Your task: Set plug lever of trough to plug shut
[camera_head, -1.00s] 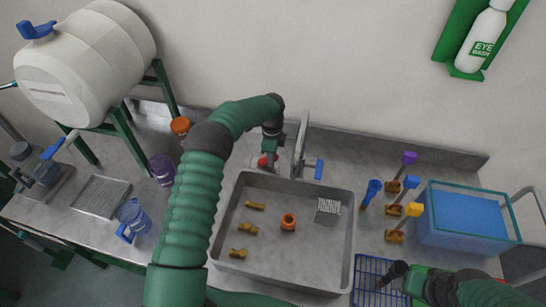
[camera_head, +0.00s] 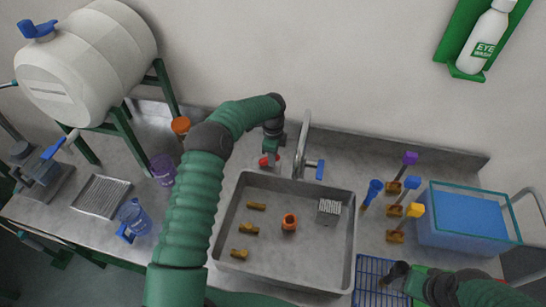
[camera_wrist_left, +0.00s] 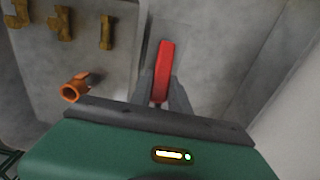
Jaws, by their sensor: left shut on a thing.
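The trough (camera_head: 230,209) is a grey metal basin set in the bench. Its red plug lever (camera_head: 264,161) is behind the basin's back rim, left of the tap, partly hidden by my left gripper. My left gripper (camera_head: 271,153) reaches down onto the lever from above. In the left wrist view, the red lever (camera_wrist_left: 164,68) stands between the two grey fingers, and the gripper (camera_wrist_left: 163,92) is shut on it. The plug itself cannot be made out. My right gripper (camera_head: 402,279) is over the blue rack at lower right, and its fingers are unclear.
The trough holds an orange fitting (camera_head: 289,222), several brass pieces (camera_head: 249,229) and a small ribbed block (camera_head: 328,209). A tap (camera_head: 303,145) with a blue handle (camera_head: 320,170) stands right of the lever. Coloured-handled valves (camera_head: 404,209) and a blue tub (camera_head: 465,217) are farther right.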

